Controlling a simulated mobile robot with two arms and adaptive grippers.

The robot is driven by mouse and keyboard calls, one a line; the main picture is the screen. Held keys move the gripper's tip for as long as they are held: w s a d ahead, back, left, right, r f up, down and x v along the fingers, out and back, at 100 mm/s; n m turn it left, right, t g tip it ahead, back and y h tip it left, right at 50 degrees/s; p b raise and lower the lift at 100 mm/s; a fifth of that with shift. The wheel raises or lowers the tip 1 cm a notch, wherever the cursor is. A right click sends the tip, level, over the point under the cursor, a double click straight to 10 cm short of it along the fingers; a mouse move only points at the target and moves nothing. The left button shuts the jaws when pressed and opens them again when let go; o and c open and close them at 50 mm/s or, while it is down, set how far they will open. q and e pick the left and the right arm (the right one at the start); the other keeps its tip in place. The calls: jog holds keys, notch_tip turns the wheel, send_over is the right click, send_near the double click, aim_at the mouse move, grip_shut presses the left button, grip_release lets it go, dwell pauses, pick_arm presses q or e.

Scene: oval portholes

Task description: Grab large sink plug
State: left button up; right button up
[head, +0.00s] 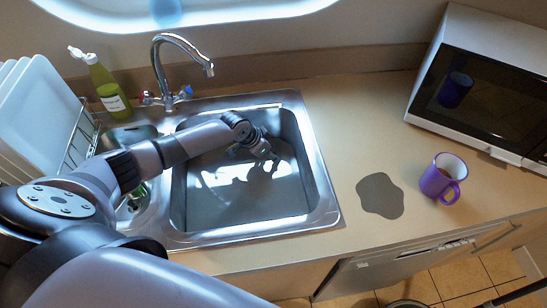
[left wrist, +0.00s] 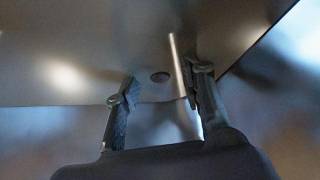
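My left gripper (head: 262,155) reaches down into the large basin of the metal sink (head: 322,190), near its back wall. In the left wrist view the gripper (left wrist: 163,86) is open, with its two fingers apart and nothing seen between them. Beyond the fingertips, a small dark round spot (left wrist: 160,77) shows on the smooth basin surface. I cannot tell whether it is the plug or a hole. No sink plug can be made out clearly in the head view; my arm hides part of the sink. My right gripper is not in view.
A chrome tap (head: 183,45) stands behind the sink, with a green soap bottle (head: 108,88) to its left. White plates (head: 38,115) stand in a rack at left. A purple mug (head: 441,178), a grey patch (head: 380,196) and a microwave (head: 484,75) are on the right counter.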

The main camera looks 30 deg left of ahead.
pick_arm(q)
grip_shut()
dwell(0.5)
